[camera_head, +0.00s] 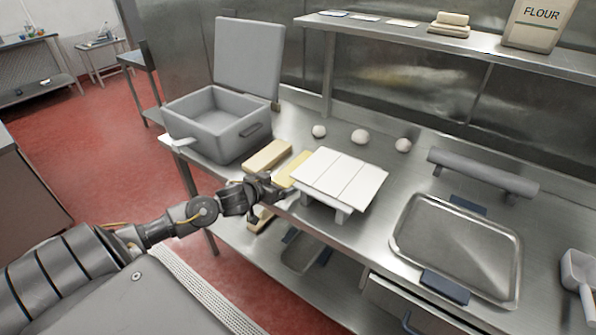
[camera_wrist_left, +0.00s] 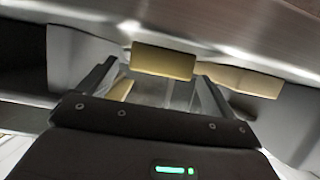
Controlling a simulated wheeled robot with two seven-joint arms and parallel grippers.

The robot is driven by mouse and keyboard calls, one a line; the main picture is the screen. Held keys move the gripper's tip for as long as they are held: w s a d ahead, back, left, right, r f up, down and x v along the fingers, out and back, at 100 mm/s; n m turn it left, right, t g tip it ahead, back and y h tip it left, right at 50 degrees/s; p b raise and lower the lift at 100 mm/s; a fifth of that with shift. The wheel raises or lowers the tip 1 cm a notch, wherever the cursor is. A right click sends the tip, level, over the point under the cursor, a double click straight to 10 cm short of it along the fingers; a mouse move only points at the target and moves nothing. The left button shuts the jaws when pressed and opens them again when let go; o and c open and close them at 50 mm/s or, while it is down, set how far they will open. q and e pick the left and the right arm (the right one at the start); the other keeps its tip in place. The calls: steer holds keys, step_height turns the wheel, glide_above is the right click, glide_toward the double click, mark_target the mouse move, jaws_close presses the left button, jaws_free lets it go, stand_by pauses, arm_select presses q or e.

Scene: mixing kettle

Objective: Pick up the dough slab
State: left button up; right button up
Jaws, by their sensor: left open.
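A pale yellow slab (camera_head: 293,170) lies on the steel counter, beside the slatted white board (camera_head: 340,178). A tan slab (camera_head: 267,157) lies to its left; I cannot tell for sure which one is the dough slab. My left gripper (camera_head: 272,190) is at the counter's front edge, just in front of the yellow slab and partly covering it. In the left wrist view the gripper (camera_wrist_left: 158,80) is open and empty. A pale yellow slab (camera_wrist_left: 163,62) shows beyond and between its fingers, and another slab (camera_wrist_left: 246,81) shows to the right. My right gripper is not in view.
A grey open bin (camera_head: 218,120) with a raised lid stands left on the counter. Several dough balls (camera_head: 360,136) lie behind the board. A shelf with a flour bag (camera_head: 538,25) runs above.

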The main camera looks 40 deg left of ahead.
mark_target(285, 178)
arm_select(q)
steer(key=shift+w+r, duration=0.1)
steer(key=shift+w, duration=0.25)
steer(key=p+x, duration=0.1)
steer(key=x, duration=0.3)
steer(key=shift+w, duration=0.35)
steer(key=shift+s, duration=0.1)
steer(key=c, duration=1.4)
